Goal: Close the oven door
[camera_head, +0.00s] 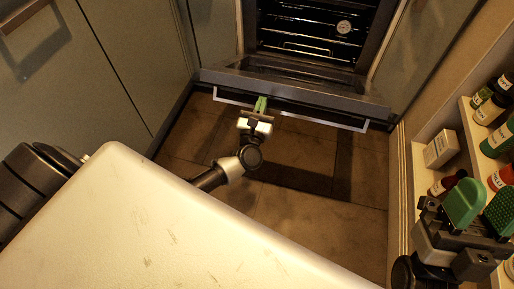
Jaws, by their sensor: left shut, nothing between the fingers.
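The oven (310,28) stands at the top with its dark cavity and wire racks showing. Its door (330,97) is open, dropped down and outward, and seen mostly along its top edge. The silver handle (325,122) runs along the door's near side. My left gripper (261,104) is shut and empty, with its green fingertips at the door's near edge, between the two visible stretches of handle. I cannot tell whether it touches the door. My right gripper (484,208) is at the lower right, far from the door, with its green fingers apart and nothing seen between them.
A shelf (464,118) with several jars and a white box (441,149) is on the right, close to my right gripper. Cabinets (115,60) line the left. A pale flat surface (170,225) fills the lower left. Tiled floor (320,205) is clear below the door.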

